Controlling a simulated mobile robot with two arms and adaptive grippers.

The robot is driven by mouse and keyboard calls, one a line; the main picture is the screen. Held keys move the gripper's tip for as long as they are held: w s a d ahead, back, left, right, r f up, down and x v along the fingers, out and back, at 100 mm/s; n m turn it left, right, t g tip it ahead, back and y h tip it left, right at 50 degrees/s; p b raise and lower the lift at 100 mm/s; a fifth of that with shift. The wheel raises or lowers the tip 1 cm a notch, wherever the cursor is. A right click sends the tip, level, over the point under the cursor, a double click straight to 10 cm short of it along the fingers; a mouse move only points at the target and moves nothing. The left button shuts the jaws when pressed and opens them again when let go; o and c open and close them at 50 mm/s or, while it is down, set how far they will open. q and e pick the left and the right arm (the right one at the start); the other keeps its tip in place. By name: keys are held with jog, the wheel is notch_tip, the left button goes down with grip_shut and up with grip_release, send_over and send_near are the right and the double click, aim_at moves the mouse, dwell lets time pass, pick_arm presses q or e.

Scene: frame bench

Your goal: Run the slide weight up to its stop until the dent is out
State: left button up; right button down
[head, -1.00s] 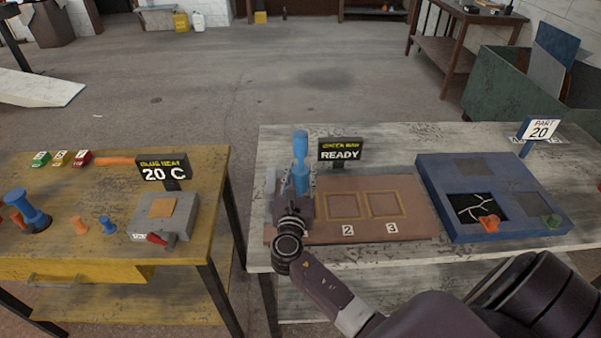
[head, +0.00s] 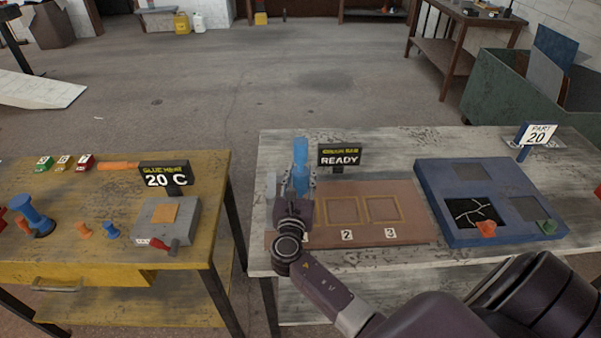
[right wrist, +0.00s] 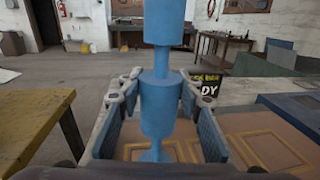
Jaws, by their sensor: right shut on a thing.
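A blue upright tool (head: 300,168) stands at the left end of the brown board on the white bench. In the right wrist view it has an upper cylinder (right wrist: 163,22), a thin neck and a lower cylinder (right wrist: 160,110) with a flared foot. I cannot tell which part is the slide weight. My right gripper (head: 298,186) is shut on the blue tool, its fingers on either side of the lower cylinder. The spot under the tool is hidden, and I see no dent clearly. My left gripper is not in view.
The brown board (head: 410,225) has framed squares marked 2 and 3. A READY sign (head: 340,156) stands close behind, right of the tool. A blue panel (head: 435,205) with a cracked dark square lies at right. A yellow bench (head: 100,215) stands left, across a gap.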

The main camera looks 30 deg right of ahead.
aim_at(300, 193)
jog(key=shift+f+b, duration=2.45)
jog(key=shift+f, duration=0.7)
jog(key=c, duration=1.3)
grip_release()
jog(key=shift+s+a+f, duration=0.1)
jog(key=shift+s+a, duration=0.25)
jog(key=shift+s, duration=0.05)
jog(key=v, duration=1.1)
